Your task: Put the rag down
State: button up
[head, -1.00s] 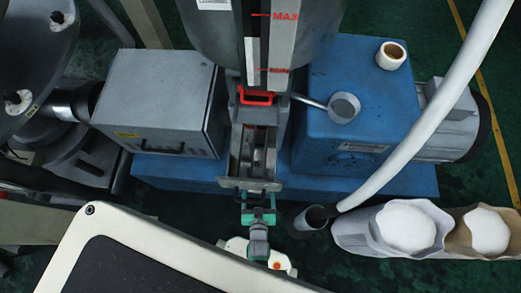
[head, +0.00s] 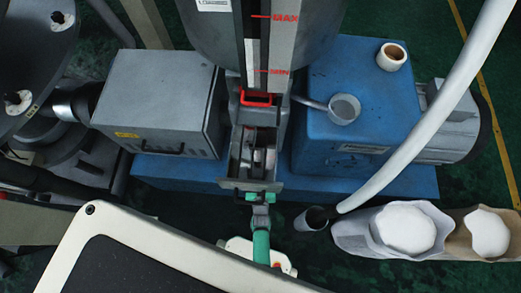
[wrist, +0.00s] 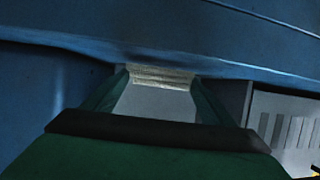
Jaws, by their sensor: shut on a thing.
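My gripper (head: 253,197) is at the front lip of the grey metal chute (head: 254,165) in the head view. In the wrist view its two dark green fingers (wrist: 162,85) are closed around a small pale, ribbed piece of cloth, the rag (wrist: 162,77). The rag shows just between the fingertips, against or close to a blue surface (wrist: 200,40). Whether it touches that surface I cannot tell. I cannot make the rag out in the head view, where the gripper and arm cover that spot.
A blue machine base (head: 365,185) runs behind the gripper. A grey box (head: 155,105) stands left, and a blue block with a tape roll (head: 391,56) and a metal cup (head: 344,108) right. Two sacks (head: 405,230) and a pale hose (head: 425,130) are at right.

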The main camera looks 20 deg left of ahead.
jog(key=shift+d+f, duration=0.1)
jog(key=shift+f, duration=0.3)
jog(key=shift+s+f, duration=0.1)
jog(key=o, duration=1.1)
jog(key=shift+f, duration=0.1)
jog(key=v, duration=1)
jog(key=shift+s+r, duration=0.25)
jog(key=shift+r, duration=0.1)
jog(key=shift+d, duration=0.1)
